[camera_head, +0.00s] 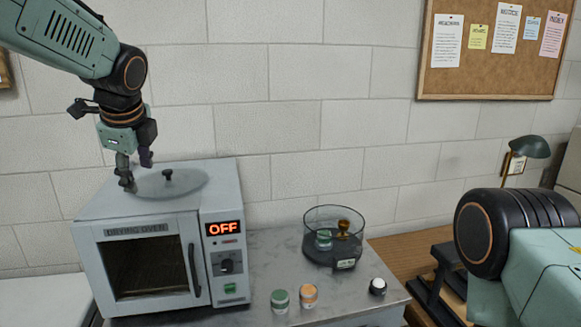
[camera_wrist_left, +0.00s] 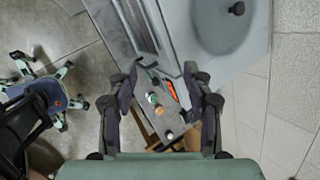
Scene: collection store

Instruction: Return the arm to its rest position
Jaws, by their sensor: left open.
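My left gripper (camera_head: 137,171) hangs from the left arm above the drying oven (camera_head: 150,225), its fingers pointing down. It is open and empty; in the left wrist view the two fingers (camera_wrist_left: 162,78) stand well apart with nothing between them. A greyish round lid (camera_head: 190,182) with a dark knob (camera_head: 168,174) lies on the oven top, just right of the fingertips and apart from them as far as I can tell. The lid also shows in the left wrist view (camera_wrist_left: 213,40). Part of my right arm fills the right edge; its gripper is out of view.
The oven display (camera_head: 223,228) reads OFF. On the grey counter (camera_head: 270,250) stand a clear open dish (camera_head: 318,254) holding a green-topped jar and an amber piece, plus a green-lidded jar (camera_head: 280,300), an orange-lidded jar (camera_head: 309,295) and a black-and-white jar (camera_head: 378,287). A lamp (camera_head: 530,147) stands right.

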